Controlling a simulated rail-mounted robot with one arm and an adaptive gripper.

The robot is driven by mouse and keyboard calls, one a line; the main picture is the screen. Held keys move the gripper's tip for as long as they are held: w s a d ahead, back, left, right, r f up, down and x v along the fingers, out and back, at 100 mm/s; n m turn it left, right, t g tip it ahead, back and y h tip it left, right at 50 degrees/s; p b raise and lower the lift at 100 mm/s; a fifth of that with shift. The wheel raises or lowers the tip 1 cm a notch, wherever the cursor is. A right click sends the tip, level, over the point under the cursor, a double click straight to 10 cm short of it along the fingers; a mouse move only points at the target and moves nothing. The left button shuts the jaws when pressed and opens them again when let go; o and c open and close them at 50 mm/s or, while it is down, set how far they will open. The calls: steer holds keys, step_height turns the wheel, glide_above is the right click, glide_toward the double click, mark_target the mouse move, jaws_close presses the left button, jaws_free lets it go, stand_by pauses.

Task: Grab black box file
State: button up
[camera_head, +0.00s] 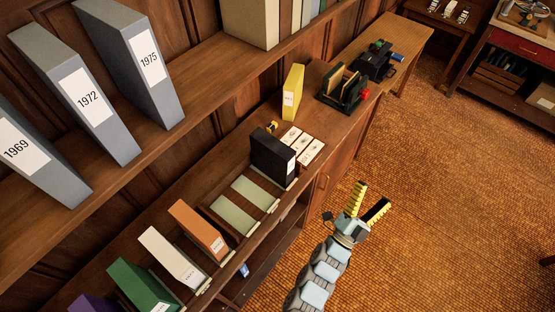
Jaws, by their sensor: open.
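The black box file (272,157) stands upright on the wooden counter, with a white label on its narrow front face. It is on the far end of a row of pale green slots. My gripper (376,199) is open and empty, with yellow-ridged fingers. It is in the air over the floor side of the counter, to the right of and a little nearer than the black box file, apart from it.
An orange file (200,230), a white file (173,258) and a green file (142,287) stand nearer. Two empty green slots (232,214) separate orange from black. White labelled boxes (309,151) and a yellow file (292,92) are beyond. Grey binders (130,60) stand on the upper shelf (185,140).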

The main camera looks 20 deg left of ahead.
steer(key=w+d+f+m+g+y+b, duration=0.15)
steer(key=w+f+m+g+y, duration=0.45)
steer(key=w+f, duration=0.7)
steer(key=m+g+y+b, duration=0.3)
steer(key=g+y+b, duration=0.1)
steer(key=g+y, duration=0.95)
glide_toward(278, 148)
steer(key=shift+t+y, duration=0.65)
steer(key=shift+t, duration=0.1)
steer(key=x, duration=0.2)
steer(key=f+p+x, duration=0.1)
steer(key=x, duration=0.4)
steer(key=shift+s+d+f, duration=0.15)
steer(key=shift+s+d, duration=0.05)
steer(key=shift+s, duration=0.2)
